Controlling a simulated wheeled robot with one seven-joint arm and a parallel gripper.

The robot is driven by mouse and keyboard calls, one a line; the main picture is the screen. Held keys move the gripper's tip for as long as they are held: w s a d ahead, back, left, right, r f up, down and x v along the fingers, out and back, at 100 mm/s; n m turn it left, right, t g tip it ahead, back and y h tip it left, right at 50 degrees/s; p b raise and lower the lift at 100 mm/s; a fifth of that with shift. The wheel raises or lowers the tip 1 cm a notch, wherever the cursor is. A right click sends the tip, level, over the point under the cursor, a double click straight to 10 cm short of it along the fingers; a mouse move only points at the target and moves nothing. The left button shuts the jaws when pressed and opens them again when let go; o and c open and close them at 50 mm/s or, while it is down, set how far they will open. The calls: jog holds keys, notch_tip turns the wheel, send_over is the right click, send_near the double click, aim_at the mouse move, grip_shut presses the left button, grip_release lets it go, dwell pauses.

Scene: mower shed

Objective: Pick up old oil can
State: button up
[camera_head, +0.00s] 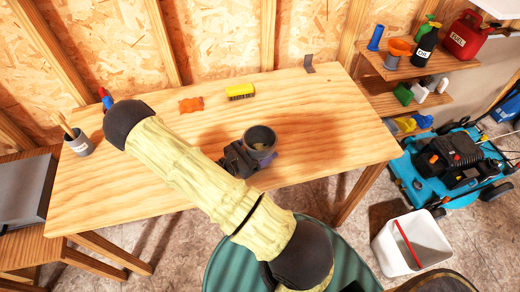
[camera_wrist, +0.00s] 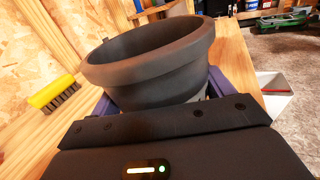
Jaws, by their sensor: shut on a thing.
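A dark grey, round, open-topped can (camera_head: 261,139) is over the middle of the wooden workbench, and I take it to be the old oil can. Something brownish shows inside it in the head view. In the wrist view the can (camera_wrist: 150,65) fills the upper middle, with its wide rim towards the camera. My gripper (camera_head: 258,156) is shut on it, with a bluish finger (camera_wrist: 105,106) on each side. The can's lower part is hidden by my gripper, and I cannot tell whether it touches the bench.
On the workbench (camera_head: 330,128) are a yellow brush (camera_head: 240,91), an orange rag (camera_head: 191,105), a dark strip (camera_head: 309,64) and a grey cup of brushes (camera_head: 79,144). Shelves at right hold a black bottle (camera_head: 425,47) and red fuel can (camera_head: 466,37). A white bucket (camera_head: 411,242) and blue mower (camera_head: 450,165) stand below.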

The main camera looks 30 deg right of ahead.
aim_at(271, 133)
jog(key=shift+w+r, duration=0.1)
jog(key=shift+r, duration=0.1)
jog(key=shift+r, duration=1.75)
notch_tip(271, 133, up, 6)
dwell(0.3)
